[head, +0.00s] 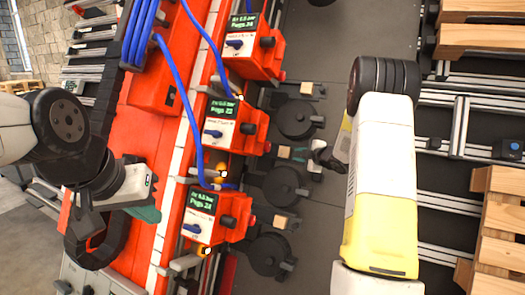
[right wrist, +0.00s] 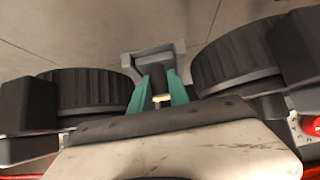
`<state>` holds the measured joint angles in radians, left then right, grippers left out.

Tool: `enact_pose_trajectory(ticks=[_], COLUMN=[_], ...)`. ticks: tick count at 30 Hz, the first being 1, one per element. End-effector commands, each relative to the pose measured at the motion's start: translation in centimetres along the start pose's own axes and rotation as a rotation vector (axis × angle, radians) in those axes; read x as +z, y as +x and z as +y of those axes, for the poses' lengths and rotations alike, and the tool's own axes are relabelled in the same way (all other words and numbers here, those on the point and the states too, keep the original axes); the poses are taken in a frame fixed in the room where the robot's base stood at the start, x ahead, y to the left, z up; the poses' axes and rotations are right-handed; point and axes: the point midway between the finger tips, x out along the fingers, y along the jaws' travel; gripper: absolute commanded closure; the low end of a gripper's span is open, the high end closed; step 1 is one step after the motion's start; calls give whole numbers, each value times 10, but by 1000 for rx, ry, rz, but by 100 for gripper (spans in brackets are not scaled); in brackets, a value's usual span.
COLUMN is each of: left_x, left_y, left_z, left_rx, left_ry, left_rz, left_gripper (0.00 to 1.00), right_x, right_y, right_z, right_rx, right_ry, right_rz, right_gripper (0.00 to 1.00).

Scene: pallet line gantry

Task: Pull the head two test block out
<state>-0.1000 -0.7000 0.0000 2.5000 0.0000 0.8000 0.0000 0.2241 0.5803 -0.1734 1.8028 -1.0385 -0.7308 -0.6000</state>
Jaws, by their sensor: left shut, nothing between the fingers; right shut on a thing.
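The middle red head (head: 228,130), showing "Pegs 23", has a small tan test block (head: 284,152) beside it, above a black round disc (head: 285,187). My right gripper (head: 300,155) reaches in from the right, its teal fingers shut at the block's right side. In the right wrist view the teal fingers (right wrist: 160,92) point at a grey bracket (right wrist: 153,58); a small tan patch shows between them, and most of the block is hidden. My left gripper (head: 145,213) is shut and empty over the red machine, left of the heads.
Two more red heads stand above (head: 255,48) and below (head: 215,212), each with a tan block and black disc. Blue hoses (head: 195,110) hang across the heads. Wooden pallets (head: 500,215) lie on rails at right. The dark plate between is mostly clear.

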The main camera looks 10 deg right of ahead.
Motion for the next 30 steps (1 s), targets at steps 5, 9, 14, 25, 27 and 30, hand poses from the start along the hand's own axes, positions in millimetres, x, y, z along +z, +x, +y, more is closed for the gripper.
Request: enact_pose_trajectory(ticks=[5, 9, 14, 25, 27, 30], left_x=[0, 0, 0, 0, 0, 0], left_y=[0, 0, 0, 0, 0, 0], left_z=[0, 0, 0, 0, 0, 0], left_rx=[0, 0, 0, 0, 0, 0], left_ry=[0, 0, 0, 0, 0, 0], left_rz=[0, 0, 0, 0, 0, 0], left_gripper=[100, 100, 100, 100, 100, 100], right_x=[14, 18, 24, 36, 37, 38], right_y=[-9, -14, -20, -33, -35, -37], right_z=[0, 0, 0, 1, 1, 0], right_rx=[0, 0, 1, 1, 1, 1], right_ry=[3, 3, 3, 2, 2, 2], right_rz=[-16, -16, -16, -16, -16, -17], right_gripper=[100, 100, 100, 100, 100, 100])
